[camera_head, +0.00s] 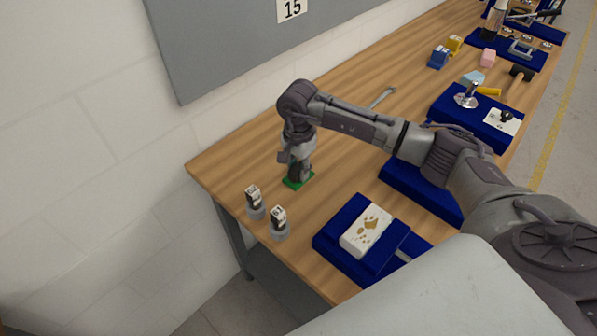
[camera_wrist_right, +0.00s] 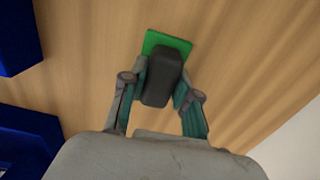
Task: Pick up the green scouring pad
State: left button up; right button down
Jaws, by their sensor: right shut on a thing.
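The green scouring pad (camera_head: 297,183) is on the wooden table near its left end. It also shows in the right wrist view (camera_wrist_right: 168,39), flat and green, with a dark grey block on top of it. My right gripper (camera_head: 299,168) points down over the pad. In the right wrist view its fingers (camera_wrist_right: 161,88) are shut on the dark block, one on each side. The block and the fingers hide part of the green pad. I cannot tell whether the pad still touches the table. My left gripper is out of view.
Two small labelled cylinders (camera_head: 279,224) (camera_head: 254,203) stand near the table's left edge. A blue tray (camera_head: 333,243) with a white spotted block (camera_head: 366,231) lies in front. A wrench (camera_head: 383,97) lies behind my arm. More blue trays (camera_head: 447,105) line the right side.

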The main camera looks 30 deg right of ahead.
notch_tip(320, 180, up, 3)
jog(key=shift+w+f+b, duration=0.1)
jog(key=shift+f+b, duration=0.1)
jog(key=shift+b, duration=0.5)
jog(key=d+r+b, duration=0.2)
jog(key=d+r, duration=0.1)
jog(key=d, duration=0.3)
jog(key=s+d+r+b, duration=0.1)
jog(key=d+r, duration=0.3)
jog(key=d, duration=0.1)
jog(key=shift+d+r+b, duration=0.15)
jog(key=shift+d+b, duration=0.2)
jog(key=shift+b, duration=0.05)
